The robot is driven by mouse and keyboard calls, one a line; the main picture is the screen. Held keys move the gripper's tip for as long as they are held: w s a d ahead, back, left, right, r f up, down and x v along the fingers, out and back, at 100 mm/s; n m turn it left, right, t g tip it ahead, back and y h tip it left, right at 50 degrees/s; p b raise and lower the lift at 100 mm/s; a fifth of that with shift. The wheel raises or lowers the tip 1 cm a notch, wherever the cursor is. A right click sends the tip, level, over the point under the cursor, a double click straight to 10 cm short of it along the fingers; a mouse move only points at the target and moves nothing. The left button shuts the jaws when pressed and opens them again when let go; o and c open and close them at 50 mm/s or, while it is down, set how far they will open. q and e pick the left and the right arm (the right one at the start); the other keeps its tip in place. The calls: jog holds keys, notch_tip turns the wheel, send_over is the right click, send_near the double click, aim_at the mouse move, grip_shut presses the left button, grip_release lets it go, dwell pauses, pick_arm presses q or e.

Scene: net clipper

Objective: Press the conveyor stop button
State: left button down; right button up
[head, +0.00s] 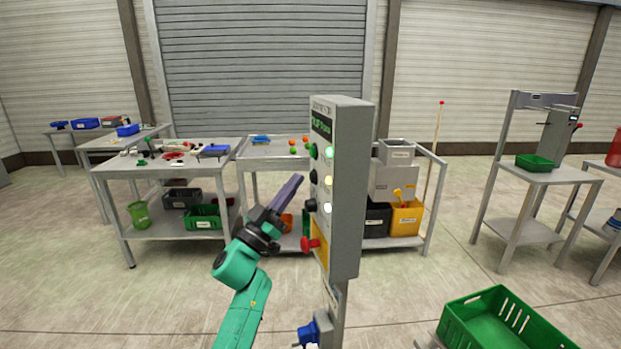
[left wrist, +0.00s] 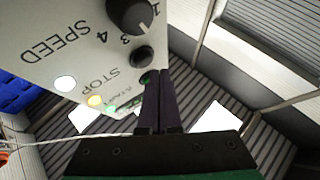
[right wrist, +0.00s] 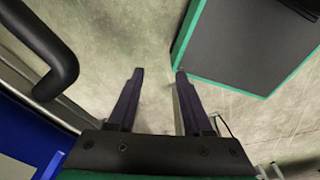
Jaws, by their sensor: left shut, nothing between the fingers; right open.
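The grey control box (head: 347,190) stands upright on a post in the head view's middle, its button panel facing left. In the left wrist view the panel appears upside down. A black button (left wrist: 142,56) sits by the STOP label, between the speed knob (left wrist: 130,14) and a green button (left wrist: 148,77) by the START label. My left gripper (head: 298,180) is shut and empty, its fingertips close to the panel. In the left wrist view the fingertips (left wrist: 160,72) appear beside the black and green buttons; I cannot tell whether they touch. My right gripper (right wrist: 158,72) is open and empty.
A red mushroom button (head: 310,244) sticks out low on the panel, below my left fingers. A green crate (head: 462,322) is at the lower right. Work tables (head: 228,150) with bins stand behind. Open floor lies right of the box.

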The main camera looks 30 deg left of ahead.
pick_arm(q)
jog(key=shift+w+d, duration=0.3)
jog(key=shift+w, duration=0.05)
jog(key=shift+w+d, duration=0.25)
jog(key=shift+w, duration=0.05)
dwell(0.9)
dwell(0.4)
jog(key=shift+s+a+p, duration=0.45)
jog(key=shift+s+a, duration=0.1)
jog(key=shift+s, duration=0.1)
jog(key=s+a+p, duration=0.1)
jog(key=s+a, duration=0.2)
jog(key=shift+s+a, duration=0.1)
jog(key=shift+s, duration=0.3)
